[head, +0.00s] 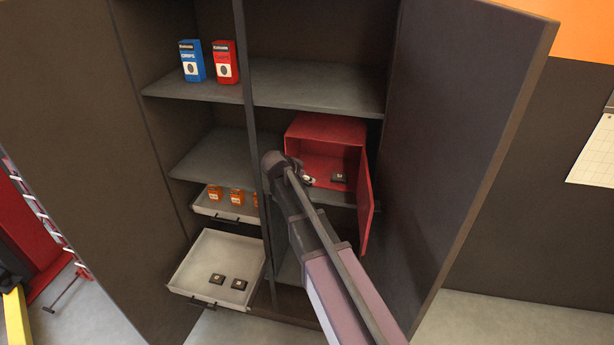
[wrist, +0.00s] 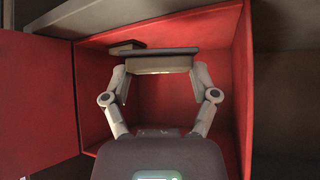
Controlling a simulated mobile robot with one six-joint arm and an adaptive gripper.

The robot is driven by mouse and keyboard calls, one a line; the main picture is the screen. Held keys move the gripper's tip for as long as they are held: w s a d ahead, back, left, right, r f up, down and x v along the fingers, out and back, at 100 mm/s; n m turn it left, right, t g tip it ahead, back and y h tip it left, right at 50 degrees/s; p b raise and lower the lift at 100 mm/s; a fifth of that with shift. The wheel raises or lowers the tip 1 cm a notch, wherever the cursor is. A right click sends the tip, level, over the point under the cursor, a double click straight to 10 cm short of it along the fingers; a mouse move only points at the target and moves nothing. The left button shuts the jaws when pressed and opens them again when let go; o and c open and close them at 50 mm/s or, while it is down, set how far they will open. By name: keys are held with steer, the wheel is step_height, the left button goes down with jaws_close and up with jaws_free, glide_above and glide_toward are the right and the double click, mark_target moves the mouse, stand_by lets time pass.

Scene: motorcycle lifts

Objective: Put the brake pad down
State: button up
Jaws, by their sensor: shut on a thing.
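A brake pad (wrist: 158,64), a tan block with a dark backing plate, is between the fingers of my gripper (wrist: 160,70) in the wrist view. My gripper is shut on it, inside the red box (head: 326,127). In the head view my gripper (head: 307,179) is partly behind my arm, and the held pad cannot be made out clearly. Another dark pad (head: 339,177) lies on the box floor to the right of my gripper. It also shows in the wrist view (wrist: 125,47), beyond the held pad and to its left. Whether the held pad touches the floor is unclear.
The red box's door (head: 365,205) stands open at right. The cabinet's right door (head: 470,130) is open too. An open drawer (head: 222,252) at lower left holds two dark pads. Orange boxes (head: 236,196) sit in a drawer above; blue and red boxes (head: 225,62) stand higher.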

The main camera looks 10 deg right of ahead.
steer(key=w, duration=0.1)
steer(key=w+d, duration=0.1)
steer(key=w, duration=0.3)
steer(key=shift+w+d+f, duration=0.1)
steer(key=shift+d+f, duration=0.15)
steer(key=shift+d, duration=0.1)
steer(key=shift+w+d, duration=0.1)
steer(key=shift+w, duration=0.3)
steer(key=shift+w+d+f+b, duration=0.15)
steer(key=shift+w+f+b, duration=0.15)
steer(key=shift+b, duration=0.1)
steer(key=shift+s+f+b, duration=0.1)
steer(key=shift+f+b, duration=1.45)
steer(key=shift+b, duration=0.05)
steer(key=shift+f, duration=0.1)
steer(key=o, duration=1.1)
